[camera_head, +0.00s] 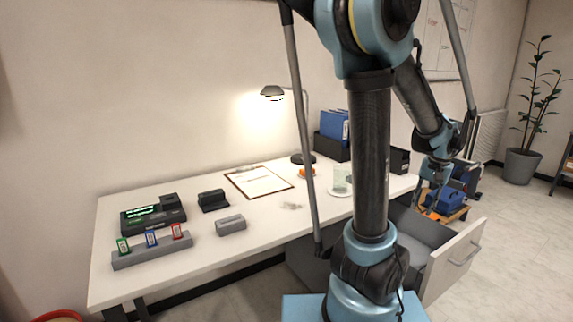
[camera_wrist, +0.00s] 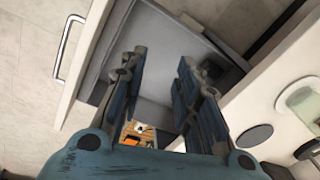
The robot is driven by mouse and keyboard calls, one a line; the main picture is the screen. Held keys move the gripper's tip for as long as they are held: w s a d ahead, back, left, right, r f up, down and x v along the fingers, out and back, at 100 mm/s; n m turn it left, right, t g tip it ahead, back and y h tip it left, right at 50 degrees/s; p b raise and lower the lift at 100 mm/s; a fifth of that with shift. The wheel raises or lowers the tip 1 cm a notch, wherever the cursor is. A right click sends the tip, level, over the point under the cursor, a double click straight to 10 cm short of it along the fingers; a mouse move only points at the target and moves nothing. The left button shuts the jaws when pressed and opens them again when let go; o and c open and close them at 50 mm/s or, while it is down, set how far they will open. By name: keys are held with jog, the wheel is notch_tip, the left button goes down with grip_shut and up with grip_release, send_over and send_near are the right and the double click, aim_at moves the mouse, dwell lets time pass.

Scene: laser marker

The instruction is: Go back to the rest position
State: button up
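My gripper (camera_head: 432,203) hangs at the end of my arm on the right, above or beside the open drawer in the head view. In the wrist view its two dark blue fingers (camera_wrist: 160,85) are spread apart with a clear gap between them. Nothing is visibly held. The open grey drawer (camera_wrist: 165,50) lies beyond the fingers, and its white front with a metal handle also shows in the head view (camera_head: 455,262). A small orange and white patch shows low between the fingers; I cannot tell what it is.
The white desk (camera_head: 150,265) carries a grey rack (camera_head: 150,252) with several coloured pieces, a dark device (camera_head: 153,215), a clipboard (camera_head: 258,182) and a lamp (camera_head: 272,92). Open floor lies at far right.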

jog(key=s+a+n, duration=0.2)
jog(key=a+n, duration=0.2)
jog(key=a, duration=1.1)
jog(key=s+a+f+n, duration=0.2)
jog(key=s+a, duration=0.1)
jog(key=a, duration=0.2)
jog(key=s+a+f+n+t, duration=0.1)
jog(key=s+a+f+n, duration=0.1)
jog(key=a, duration=0.4)
jog(key=shift+s+a+f+h, duration=0.15)
jog(key=shift+s+f+h, duration=0.15)
jog(key=shift+s+f, duration=0.6)
jog(key=shift+s+r, duration=0.25)
jog(key=shift+s, duration=0.05)
